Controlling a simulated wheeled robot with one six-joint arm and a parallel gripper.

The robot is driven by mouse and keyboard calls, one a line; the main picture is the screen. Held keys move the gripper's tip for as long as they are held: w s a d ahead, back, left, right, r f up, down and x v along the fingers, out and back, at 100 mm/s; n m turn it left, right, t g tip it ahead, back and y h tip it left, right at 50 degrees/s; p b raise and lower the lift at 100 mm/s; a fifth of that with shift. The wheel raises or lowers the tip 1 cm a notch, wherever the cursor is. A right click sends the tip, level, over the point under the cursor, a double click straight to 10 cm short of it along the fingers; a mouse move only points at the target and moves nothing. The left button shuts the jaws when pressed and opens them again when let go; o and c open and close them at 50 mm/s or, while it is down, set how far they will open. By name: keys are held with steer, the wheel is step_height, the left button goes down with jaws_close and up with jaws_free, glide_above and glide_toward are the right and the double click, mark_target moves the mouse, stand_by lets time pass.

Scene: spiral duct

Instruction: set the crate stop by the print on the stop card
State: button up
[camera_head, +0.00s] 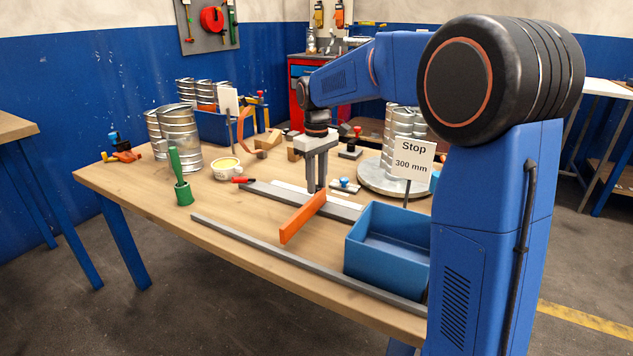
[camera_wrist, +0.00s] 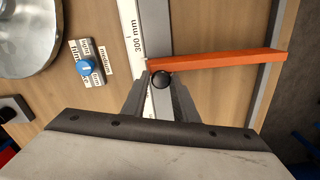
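The stop card (camera_head: 413,158) stands at the right of the bench and reads "Stop 300 mm". The orange crate stop (camera_head: 302,217) lies across the grey rail (camera_head: 345,212); it also shows in the wrist view (camera_wrist: 220,61). A black knob (camera_wrist: 161,79) sits at its left end. My gripper (camera_head: 316,188) points down at this end, and its fingertips (camera_wrist: 160,84) flank the knob and appear closed on it. The white scale (camera_wrist: 153,105) runs beside the rail. Its "300 mm" print (camera_wrist: 137,38) is just above the stop's end in the wrist view.
A blue crate (camera_head: 368,268) stands at the front right, behind a long grey edge strip (camera_head: 300,261). A blue knob (camera_wrist: 85,66) with printed labels and a round metal plate (camera_head: 375,187) lie beyond the rail.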

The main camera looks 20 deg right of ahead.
jaws_close()
steer(key=shift+s+d, duration=1.5)
steer(key=shift+s, duration=0.2)
steer(key=o, duration=0.9)
jaws_free()
steer(key=shift+c, duration=0.2)
steer(key=shift+r, duration=0.1)
step_height(320, 180, up, 17)
steer(key=shift+r, duration=0.1)
